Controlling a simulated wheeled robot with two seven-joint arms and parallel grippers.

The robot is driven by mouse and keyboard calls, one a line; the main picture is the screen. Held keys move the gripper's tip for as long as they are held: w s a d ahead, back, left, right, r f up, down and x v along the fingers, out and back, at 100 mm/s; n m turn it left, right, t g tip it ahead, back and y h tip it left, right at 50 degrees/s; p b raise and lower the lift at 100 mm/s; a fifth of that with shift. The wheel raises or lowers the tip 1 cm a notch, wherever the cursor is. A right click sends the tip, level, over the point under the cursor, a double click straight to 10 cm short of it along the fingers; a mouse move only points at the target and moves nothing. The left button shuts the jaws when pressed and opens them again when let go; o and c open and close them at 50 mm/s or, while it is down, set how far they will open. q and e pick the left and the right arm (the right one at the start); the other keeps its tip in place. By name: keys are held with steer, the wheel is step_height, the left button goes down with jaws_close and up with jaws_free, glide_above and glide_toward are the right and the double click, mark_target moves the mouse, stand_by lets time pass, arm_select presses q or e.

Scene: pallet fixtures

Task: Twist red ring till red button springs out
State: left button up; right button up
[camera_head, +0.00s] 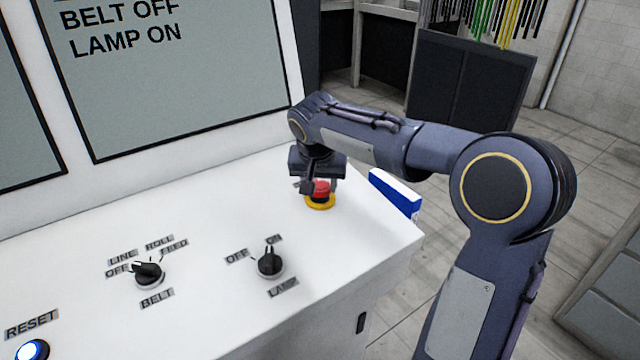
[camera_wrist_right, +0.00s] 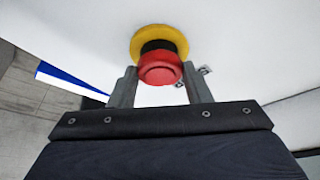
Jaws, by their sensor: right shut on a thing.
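The red button (camera_head: 320,189) with its red ring sits on a yellow round base (camera_head: 320,203) near the right end of the white console top. In the right wrist view the red button (camera_wrist_right: 160,69) shows below the yellow base (camera_wrist_right: 160,38), with a dark collar between them. My right gripper (camera_head: 321,186) is over the button from above, with one finger on each side of the red head. It also shows in the right wrist view (camera_wrist_right: 160,85), shut on the red head. My left gripper is not in view.
The white console (camera_head: 205,235) carries a belt knob (camera_head: 148,274), a lamp knob (camera_head: 270,261) and a lit reset button (camera_head: 32,349). A screen (camera_head: 190,70) reading BELT OFF, LAMP ON stands behind. A blue and white block (camera_head: 396,193) is at the console's right edge.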

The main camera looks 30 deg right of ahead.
steer(key=shift+f, duration=0.15)
steer(key=o, duration=1)
steer(key=v, duration=0.8)
steer(key=s+a+f+n+y, duration=0.1)
steer(key=s+a+f+y, duration=0.1)
steer(key=s, duration=0.6)
steer(key=s+a+f+n+t+y, duration=0.1)
steer(key=s+a+f+n+y, duration=0.1)
steer(key=s+a+f, duration=0.2)
steer(key=s+a+f+n+y, duration=0.2)
steer(key=s+f, duration=0.5)
steer(key=s, duration=0.7)
steer(key=shift+a+f+t, duration=0.35)
steer(key=shift+a+t, duration=0.05)
steer(key=shift+a, duration=0.1)
